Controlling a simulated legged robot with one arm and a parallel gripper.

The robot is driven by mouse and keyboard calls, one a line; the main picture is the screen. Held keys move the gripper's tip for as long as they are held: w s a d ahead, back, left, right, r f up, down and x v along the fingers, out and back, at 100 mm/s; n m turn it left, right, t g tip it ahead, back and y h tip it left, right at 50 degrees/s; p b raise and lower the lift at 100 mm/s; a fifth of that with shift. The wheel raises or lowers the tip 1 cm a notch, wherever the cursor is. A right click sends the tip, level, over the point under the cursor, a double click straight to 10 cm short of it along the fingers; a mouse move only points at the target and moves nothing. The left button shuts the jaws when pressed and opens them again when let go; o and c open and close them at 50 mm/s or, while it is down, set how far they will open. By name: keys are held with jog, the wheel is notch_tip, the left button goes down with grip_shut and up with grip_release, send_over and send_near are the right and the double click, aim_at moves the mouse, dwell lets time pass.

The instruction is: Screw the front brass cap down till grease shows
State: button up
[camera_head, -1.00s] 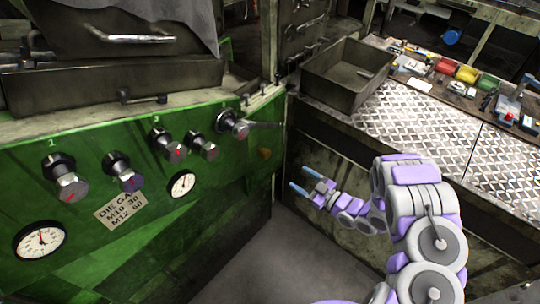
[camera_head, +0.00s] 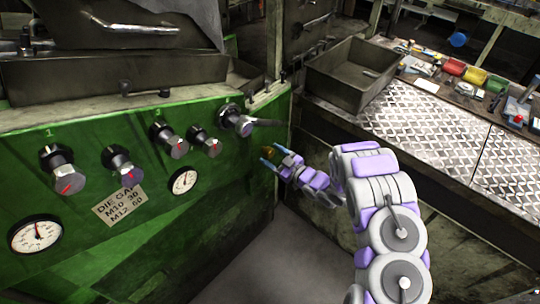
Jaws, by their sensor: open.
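The front brass cap (camera_head: 267,150) is a small, dull yellow piece on the green machine face, near its right edge. My gripper (camera_head: 270,154) reaches it from the right, with its two blue fingers apart. The fingertips are at the cap and partly cover it. I cannot tell whether they touch it or stand just short of it. No grease can be made out at this size.
Several knobs (camera_head: 122,164) and two dials (camera_head: 185,181) sit on the green panel to the left. A lever handle (camera_head: 240,121) juts out above the cap. A metal bin (camera_head: 346,99) and a tread-plate bench (camera_head: 425,128) stand to the right. The floor below is clear.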

jog(key=shift+x, duration=0.8)
jog(key=c, duration=1)
